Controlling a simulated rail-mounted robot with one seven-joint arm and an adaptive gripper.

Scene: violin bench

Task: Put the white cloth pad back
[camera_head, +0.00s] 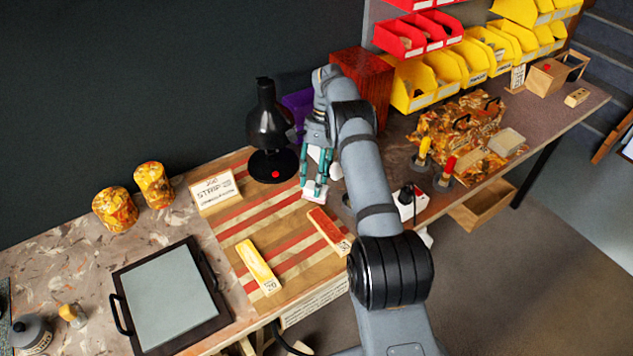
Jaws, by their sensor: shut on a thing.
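My gripper (314,184) points down over the striped wooden board, right of the black lamp. Its teal fingers are shut on a small white piece that looks like the white cloth pad (316,193). The pad shows at the fingertips, low over or touching the board; I cannot tell which. My arm comes in from the lower right and hides part of the board and what lies behind it.
A black lamp (267,125) stands left of my gripper. A red block (324,226) and a yellow block (258,266) lie on the striped board (226,221). A black-framed tray (170,295) lies further left.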

